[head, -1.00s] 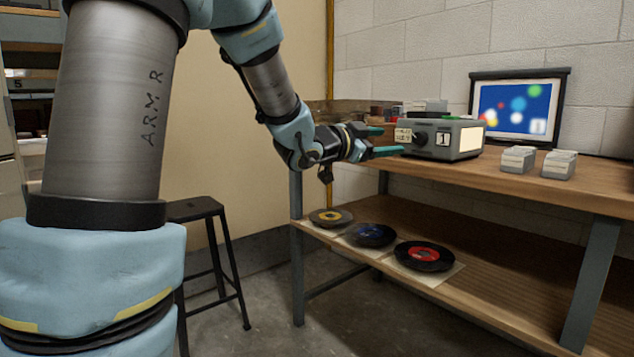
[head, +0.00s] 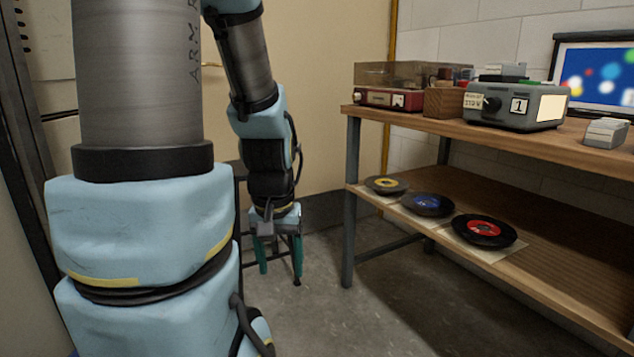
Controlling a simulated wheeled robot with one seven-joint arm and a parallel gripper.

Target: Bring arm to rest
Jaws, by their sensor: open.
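My gripper (head: 280,268) hangs at the end of my arm, left of the wooden bench, with its teal fingers pointing down. The fingers are apart and nothing shows between them. Behind it stands a dark stool, mostly hidden by my arm and gripper. My gripper is clear of the bench and of the things on it.
Several records, one with a red label (head: 484,231), lie on the lower shelf (head: 520,205). The floor (head: 360,315) before the bench is clear.

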